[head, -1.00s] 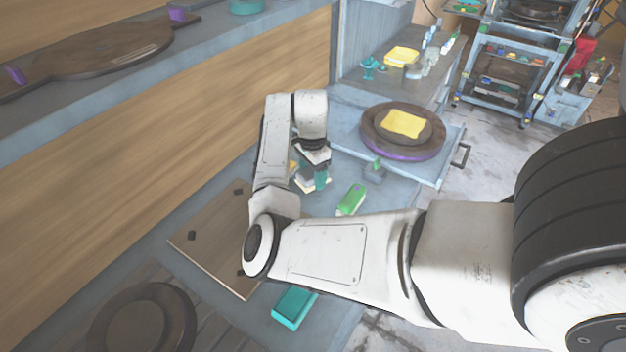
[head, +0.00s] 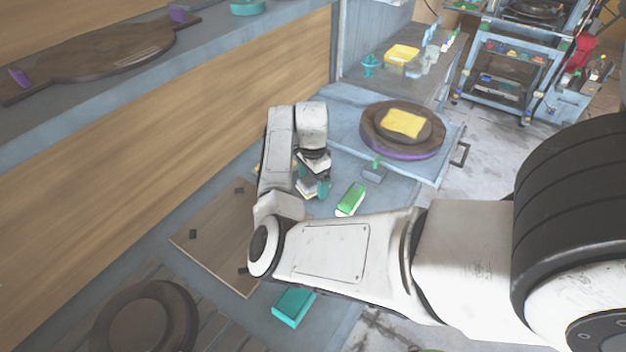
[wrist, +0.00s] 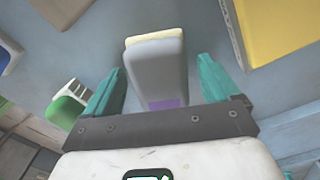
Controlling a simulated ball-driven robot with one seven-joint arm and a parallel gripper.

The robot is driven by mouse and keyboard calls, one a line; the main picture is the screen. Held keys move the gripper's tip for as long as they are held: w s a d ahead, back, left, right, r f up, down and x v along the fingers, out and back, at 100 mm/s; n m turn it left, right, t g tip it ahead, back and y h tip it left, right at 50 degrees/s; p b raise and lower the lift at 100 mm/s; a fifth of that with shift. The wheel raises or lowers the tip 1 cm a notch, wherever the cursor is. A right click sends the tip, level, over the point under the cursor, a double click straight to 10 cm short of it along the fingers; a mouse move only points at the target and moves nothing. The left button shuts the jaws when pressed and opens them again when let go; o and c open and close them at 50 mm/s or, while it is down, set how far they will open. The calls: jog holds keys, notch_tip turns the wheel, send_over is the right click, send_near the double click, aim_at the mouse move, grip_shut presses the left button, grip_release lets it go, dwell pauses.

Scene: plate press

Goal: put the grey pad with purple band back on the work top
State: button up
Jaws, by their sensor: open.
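The grey pad with purple band (wrist: 155,72) is in the middle of the wrist view, with a pale cream edge at its far end and the purple band at its near end. My gripper (wrist: 160,68) is open, with one teal finger on each side of the pad and a visible gap on both sides. In the head view my gripper (head: 318,188) is low over the blue-grey work top (head: 335,225), and the pad is partly hidden beside the fingers. I cannot tell whether the pad rests flat on the work top.
A green block (head: 350,199) lies right of my gripper. A teal block (head: 293,307) and a wooden board (head: 212,235) lie nearer. A round press plate (head: 375,143) bearing a yellow pad (head: 403,123) stands beyond. A yellow item (wrist: 283,30) is at the wrist view's upper right.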

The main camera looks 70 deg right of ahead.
notch_tip(320, 180, up, 12)
jog(key=b, duration=0.1)
jog(key=shift+r+b, duration=0.2)
jog(key=shift+b, duration=0.2)
